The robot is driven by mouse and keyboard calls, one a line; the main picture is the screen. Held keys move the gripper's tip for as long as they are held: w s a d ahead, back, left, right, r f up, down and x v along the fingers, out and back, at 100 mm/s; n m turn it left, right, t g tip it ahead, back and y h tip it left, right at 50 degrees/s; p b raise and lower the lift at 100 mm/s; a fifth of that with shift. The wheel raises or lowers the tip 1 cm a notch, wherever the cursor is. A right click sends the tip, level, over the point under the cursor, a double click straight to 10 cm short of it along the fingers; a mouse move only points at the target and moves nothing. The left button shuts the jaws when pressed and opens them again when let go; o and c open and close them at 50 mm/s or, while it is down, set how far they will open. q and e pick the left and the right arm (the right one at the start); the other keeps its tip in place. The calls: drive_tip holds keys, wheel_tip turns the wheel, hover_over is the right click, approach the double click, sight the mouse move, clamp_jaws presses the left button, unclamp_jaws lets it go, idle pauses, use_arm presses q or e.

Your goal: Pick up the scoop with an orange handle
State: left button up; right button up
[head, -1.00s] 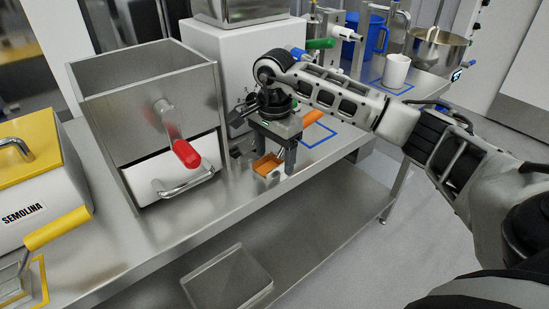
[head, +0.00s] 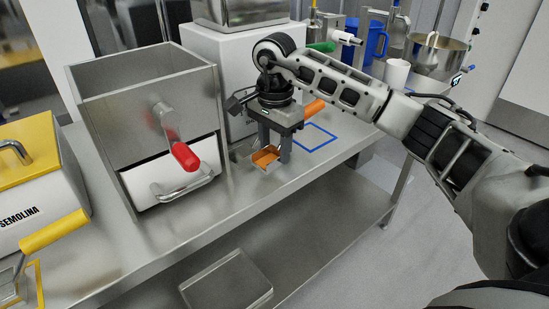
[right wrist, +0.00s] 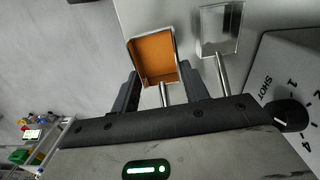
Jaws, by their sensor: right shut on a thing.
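The scoop has an orange handle (head: 314,108) and a small metal pan (head: 266,158) with an orange inside. My right gripper (head: 275,153) points down over the bench and is shut on the scoop, with the handle sticking out behind it to the right. In the right wrist view, the pan (right wrist: 153,58) lies past the fingertips, and its metal shaft runs back between the fingers. The grip point itself is hidden. The scoop appears slightly above the bench. My left gripper is not in view.
A metal bin with a red-handled tool (head: 184,156) stands left of the gripper. A white machine (head: 225,70) stands close behind. A blue outline (head: 318,138) marks bare bench to the right. A white mug (head: 396,72) and a blue jug (head: 375,40) stand farther back.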

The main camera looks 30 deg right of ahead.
drive_tip(key=s+d+r+b, duration=0.1)
drive_tip(key=s+d+r, duration=0.6)
drive_tip(key=s, duration=0.5)
wheel_tip(320, 180, up, 3)
drive_tip(key=shift+d+f, duration=0.15)
